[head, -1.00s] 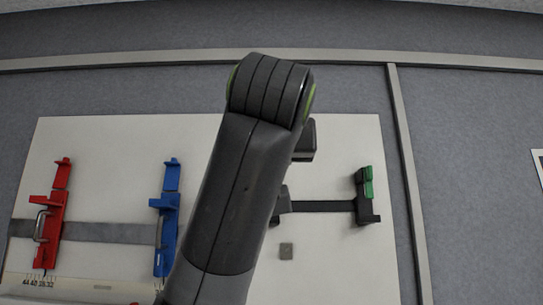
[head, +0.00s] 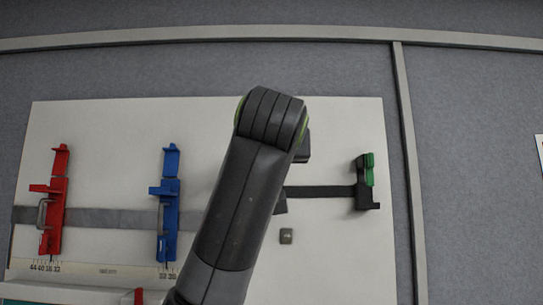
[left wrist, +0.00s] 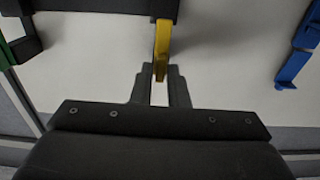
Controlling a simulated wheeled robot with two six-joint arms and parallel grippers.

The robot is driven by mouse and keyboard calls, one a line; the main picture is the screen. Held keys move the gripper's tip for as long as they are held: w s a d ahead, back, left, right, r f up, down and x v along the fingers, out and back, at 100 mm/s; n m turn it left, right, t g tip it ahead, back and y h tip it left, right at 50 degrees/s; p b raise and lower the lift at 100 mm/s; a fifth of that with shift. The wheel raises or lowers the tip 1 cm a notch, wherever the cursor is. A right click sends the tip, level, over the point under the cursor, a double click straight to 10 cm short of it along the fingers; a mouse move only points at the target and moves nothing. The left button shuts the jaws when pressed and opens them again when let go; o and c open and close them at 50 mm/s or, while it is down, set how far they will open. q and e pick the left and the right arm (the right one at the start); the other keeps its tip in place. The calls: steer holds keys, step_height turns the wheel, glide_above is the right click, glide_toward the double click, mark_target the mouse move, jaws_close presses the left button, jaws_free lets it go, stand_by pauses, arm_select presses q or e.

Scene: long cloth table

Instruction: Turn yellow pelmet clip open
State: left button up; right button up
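The yellow clip (left wrist: 162,42) shows in the left wrist view as a narrow bar on a black holder (left wrist: 95,5), its end pointing toward my gripper. My left gripper (left wrist: 161,75) has its two dark fingers on either side of the end of the yellow clip. The fingers are close together with a narrow gap; whether they press on the clip is unclear. In the head view my arm (head: 245,190) hides the yellow clip and the left gripper. My right gripper is not in view.
A red clip (head: 53,200) and a blue clip (head: 169,205) stand left on the pale board (head: 110,120). A green clip (head: 369,170) sits on a black holder at the right.

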arm_select(q)
jaws_close()
steer(key=shift+a+r+m+b, duration=0.1)
steer(key=shift+m+b, duration=3.3)
steer(key=shift+m, duration=5.5)
steer(key=shift+o, duration=2.2)
jaws_free()
